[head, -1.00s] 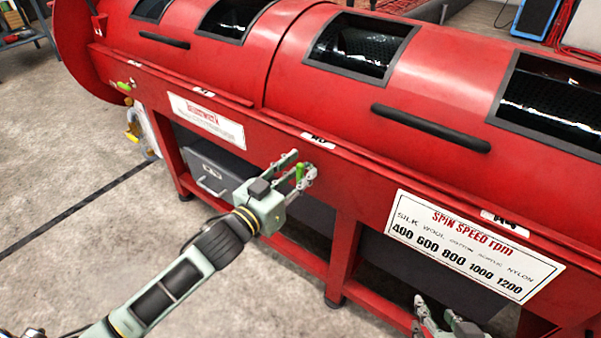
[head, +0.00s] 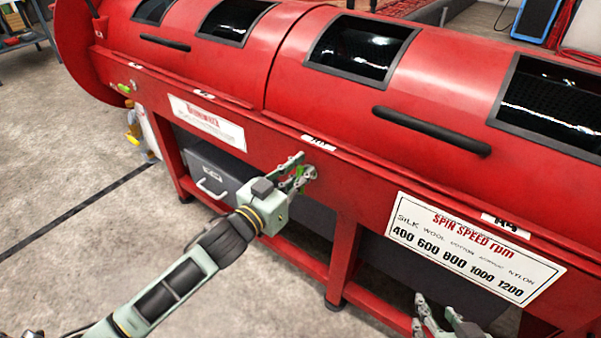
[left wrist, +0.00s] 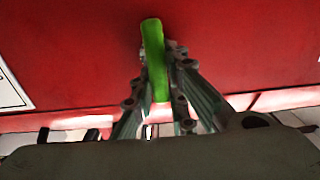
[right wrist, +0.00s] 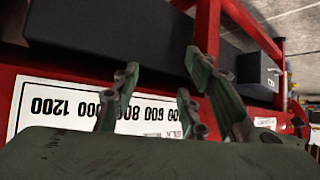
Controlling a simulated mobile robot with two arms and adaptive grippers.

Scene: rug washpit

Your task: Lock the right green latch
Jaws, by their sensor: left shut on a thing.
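The right green latch (left wrist: 155,60) is a bright green handle on the red front of the machine. My left gripper (head: 302,176) is shut on it, with a finger on each side of the handle in the left wrist view (left wrist: 160,88). In the head view the fingers hide most of the latch, and only a small green part (head: 301,179) shows. Another green latch (head: 123,88) sits at the far left end of the machine front. My right gripper (head: 437,314) is open and empty, low in front of the machine. Its parted fingers show in the right wrist view (right wrist: 160,85).
The red machine (head: 345,187) fills the width, with windows and black handles (head: 430,129) on its drum. A white spin speed sign (head: 470,246) is on its front. A grey drawer box (head: 215,172) is underneath. Bare concrete floor (head: 60,150) lies at left.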

